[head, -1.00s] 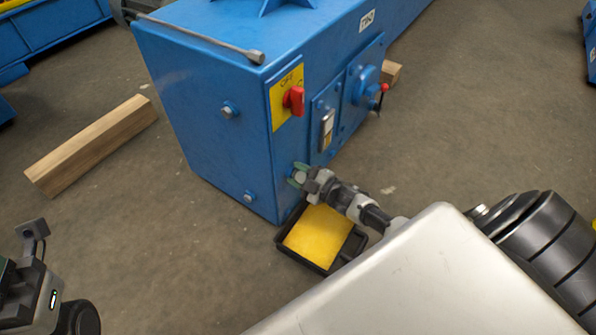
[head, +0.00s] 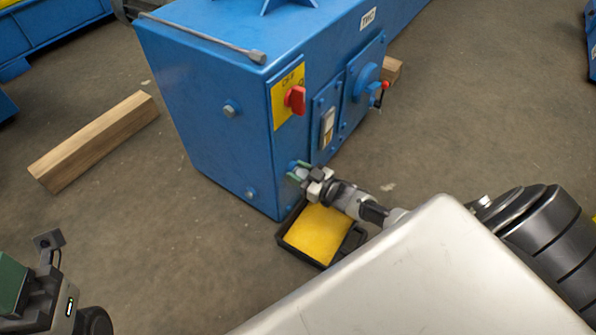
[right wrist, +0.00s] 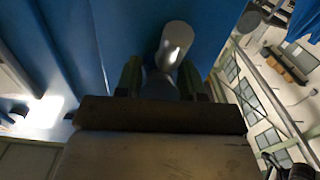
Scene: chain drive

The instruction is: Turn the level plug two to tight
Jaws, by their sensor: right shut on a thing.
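In the right wrist view the plug (right wrist: 176,42) shows as a round grey metal piece between the fingers (right wrist: 158,80). How tightly it is seated cannot be told. Part of my left gripper (head: 35,280) shows at the lower left edge, away from the housing; its jaws are unclear.
A black tray with a yellow pad (head: 316,235) lies below the right gripper. Above it are a red switch (head: 295,99) and a sight glass (head: 327,128). A long-handled tool (head: 205,38) lies on the housing. A wooden beam (head: 95,140) lies on the floor at left.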

